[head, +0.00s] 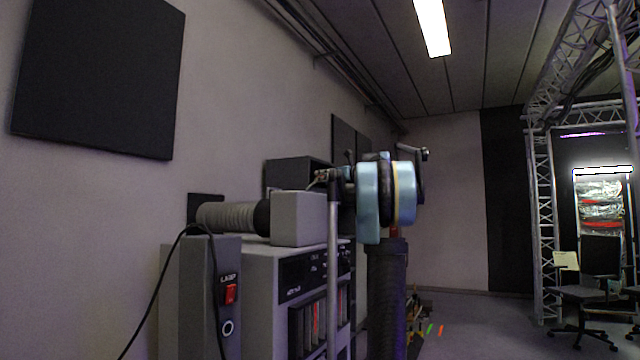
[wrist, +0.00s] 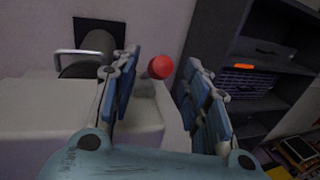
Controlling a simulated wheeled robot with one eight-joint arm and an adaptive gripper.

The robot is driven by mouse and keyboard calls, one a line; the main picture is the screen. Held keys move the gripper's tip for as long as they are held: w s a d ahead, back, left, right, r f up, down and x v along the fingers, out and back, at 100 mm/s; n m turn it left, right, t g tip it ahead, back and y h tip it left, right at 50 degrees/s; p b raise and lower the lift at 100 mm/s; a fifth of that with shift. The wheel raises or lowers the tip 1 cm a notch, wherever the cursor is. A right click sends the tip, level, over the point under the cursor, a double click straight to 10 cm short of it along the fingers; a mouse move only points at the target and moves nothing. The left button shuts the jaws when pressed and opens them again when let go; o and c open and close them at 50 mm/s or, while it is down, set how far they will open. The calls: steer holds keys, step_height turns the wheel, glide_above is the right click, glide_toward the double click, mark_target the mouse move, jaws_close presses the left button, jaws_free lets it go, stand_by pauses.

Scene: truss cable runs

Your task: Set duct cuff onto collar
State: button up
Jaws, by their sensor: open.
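A grey ribbed duct (head: 228,217) lies along the top of the grey cabinet in the head view. A black cuff (head: 262,218) is at its right end, against a pale grey box (head: 299,220); I cannot tell whether they are joined. In the wrist view a dark rounded duct part (wrist: 98,48) stands before a black wall plate (wrist: 85,32), partly hidden by my left finger. My gripper (wrist: 161,62) is open, with nothing held between its fingers. A red ball (wrist: 160,67) shows between the fingertips, apparently beyond them. I cannot clearly make out the collar.
A metal handle (wrist: 77,52) stands left of my fingers. A dark shelf unit (wrist: 255,75) is at the right in the wrist view. A thin grey post (head: 333,290) stands before the cabinet (head: 262,275). A black cable (head: 155,290) hangs at its left. Floor is open toward the chair (head: 590,290).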

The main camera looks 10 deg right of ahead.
steer(key=shift+x, duration=1.45)
jaws_close()
steer(key=shift+a, duration=0.1)
steer(key=shift+a, duration=0.1)
